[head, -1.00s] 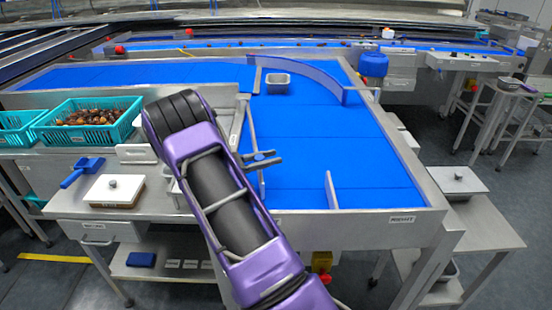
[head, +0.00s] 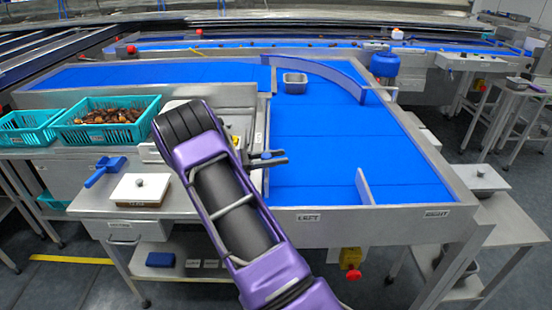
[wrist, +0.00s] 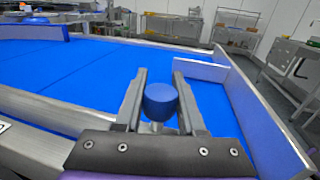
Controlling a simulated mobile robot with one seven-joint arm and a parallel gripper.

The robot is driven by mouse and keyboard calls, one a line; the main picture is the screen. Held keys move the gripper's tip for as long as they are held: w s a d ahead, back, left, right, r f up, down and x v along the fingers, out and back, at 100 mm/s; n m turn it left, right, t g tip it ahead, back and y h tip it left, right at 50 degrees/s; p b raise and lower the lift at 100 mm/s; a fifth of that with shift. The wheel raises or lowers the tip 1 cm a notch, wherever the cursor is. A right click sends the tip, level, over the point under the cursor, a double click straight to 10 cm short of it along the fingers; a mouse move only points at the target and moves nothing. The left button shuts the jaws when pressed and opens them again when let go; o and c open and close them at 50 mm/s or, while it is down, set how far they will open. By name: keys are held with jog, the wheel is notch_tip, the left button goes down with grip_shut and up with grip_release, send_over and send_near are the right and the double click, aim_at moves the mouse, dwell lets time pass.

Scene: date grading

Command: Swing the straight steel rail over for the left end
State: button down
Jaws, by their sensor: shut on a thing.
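My gripper (head: 270,157) is at the left edge of the blue belt, its fingers pointing right across it. In the wrist view my gripper (wrist: 160,85) is shut on a blue knob (wrist: 160,101), which stands upright on a short pale post between the two fingers. The straight steel rail (head: 267,120) shows as a thin strip along the belt's left edge, partly hidden by my gripper and arm. The left end is the front part of the belt by the LEFT label (head: 309,217), left of a short upright divider (head: 365,187).
A curved guide (head: 330,72) crosses the belt's far part, with a steel tub (head: 295,83) beside it. The RIGHT label (head: 437,213) is right of the divider. Teal crates (head: 105,133) and a white-lidded box (head: 140,188) stand left. The belt's middle is clear.

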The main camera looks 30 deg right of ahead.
jog(key=shift+w+a+r, duration=0.1)
jog(key=shift+w+a, duration=0.2)
jog(key=shift+a, duration=0.1)
jog(key=c, duration=0.6)
grip_release()
jog(key=shift+a, duration=0.1)
jog(key=shift+o, duration=0.5)
jog(key=v, duration=1.7)
jog(key=shift+b, duration=0.35)
jog(key=shift+a, duration=0.1)
